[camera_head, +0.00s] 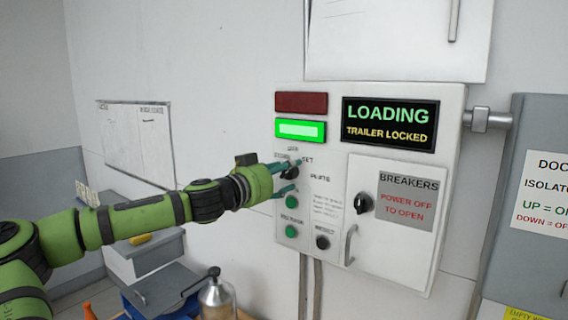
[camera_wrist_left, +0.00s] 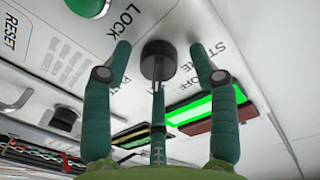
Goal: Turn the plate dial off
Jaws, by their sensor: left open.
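The plate dial, a black round knob (camera_head: 290,172), sits on the white control box at the left, below the lit green lamp. My left gripper (camera_head: 294,176) is open, with its teal fingers reaching to the box around the dial. In the left wrist view the black knob (camera_wrist_left: 158,60) stands between the two spread fingertips (camera_wrist_left: 160,50), with a gap visible on each side. Printed words, including LOCK and OFF, surround it. I cannot tell for certain which word the dial points to. My right gripper is not in view.
The display (camera_head: 390,124) reads LOADING, TRAILER LOCKED. A grey cabinet (camera_head: 515,130) stands at far right.

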